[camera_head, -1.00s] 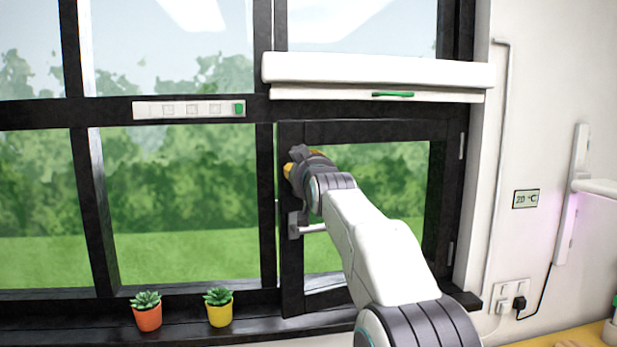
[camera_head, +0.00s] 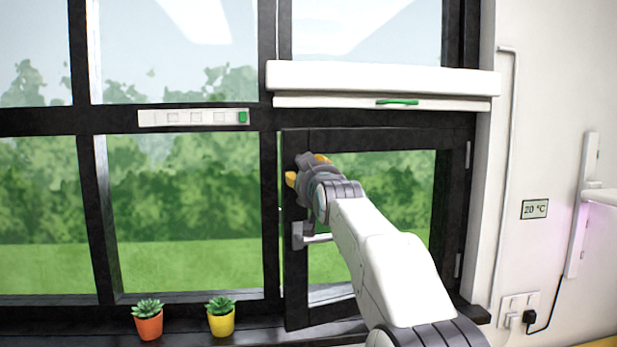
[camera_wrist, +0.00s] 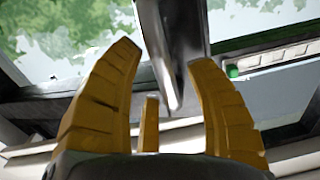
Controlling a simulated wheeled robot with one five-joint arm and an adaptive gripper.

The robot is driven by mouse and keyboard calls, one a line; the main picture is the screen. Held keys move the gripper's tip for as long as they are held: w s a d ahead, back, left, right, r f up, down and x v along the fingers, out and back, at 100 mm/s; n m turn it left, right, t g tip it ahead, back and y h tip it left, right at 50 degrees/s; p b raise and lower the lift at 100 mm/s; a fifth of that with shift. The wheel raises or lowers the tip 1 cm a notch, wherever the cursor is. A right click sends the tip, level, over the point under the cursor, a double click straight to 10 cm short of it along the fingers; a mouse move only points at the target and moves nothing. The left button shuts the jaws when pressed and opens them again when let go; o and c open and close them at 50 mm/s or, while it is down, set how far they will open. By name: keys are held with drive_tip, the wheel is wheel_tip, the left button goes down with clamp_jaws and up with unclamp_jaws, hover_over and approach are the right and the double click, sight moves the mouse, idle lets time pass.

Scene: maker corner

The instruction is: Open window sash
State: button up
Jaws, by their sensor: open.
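The window sash (camera_head: 296,270) is the dark-framed lower right pane, with hinges on its right side. A thin bright gap shows along its left edge, so it looks slightly ajar. Its grey lever handle (camera_head: 317,239) points right, low on the sash's left side. My gripper (camera_head: 305,170) is in front of the sash's left stile, above the handle in the picture. In the wrist view my gripper (camera_wrist: 170,85) is open, its yellow fingers spread apart. A shiny grey bar (camera_wrist: 172,45), apparently the handle, shows between the fingertips; contact cannot be told.
A white blind (camera_head: 385,79) with a green pull (camera_head: 397,102) hangs above the sash. A switch strip (camera_head: 193,118) is on the crossbar at left. An orange pot (camera_head: 148,327) and a yellow pot (camera_head: 221,322) stand on the sill. A thermometer display (camera_head: 534,209) is on the right wall.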

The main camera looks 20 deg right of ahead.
drive_tip(key=shift+s, duration=0.1)
drive_tip(key=s+a, duration=0.2)
drive_tip(key=s, duration=0.9)
drive_tip(key=shift+s, duration=0.3)
drive_tip(key=shift+a, duration=0.1)
